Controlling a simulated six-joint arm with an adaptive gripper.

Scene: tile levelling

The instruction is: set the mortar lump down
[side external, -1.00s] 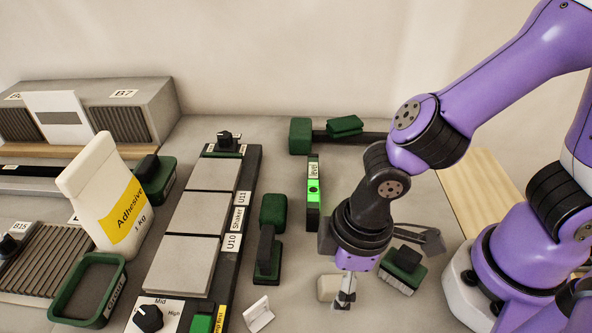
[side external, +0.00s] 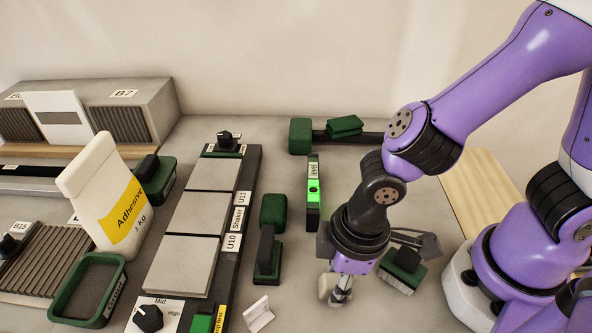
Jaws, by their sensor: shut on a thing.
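The mortar lump (side external: 324,285) is a small pale beige block near the front of the bench, partly hidden by my fingers. My gripper (side external: 338,289) points down and is shut on the lump. The lump is at or close to the bench surface; I cannot tell whether it touches it.
A green-handled brush (side external: 405,266) lies close right of my gripper. A green-lit level (side external: 313,190) and a green-handled tool (side external: 269,240) lie to the left, with a small white piece (side external: 258,314) in front. Farther left are the shaker with grey tiles (side external: 200,265) and the adhesive bag (side external: 110,200).

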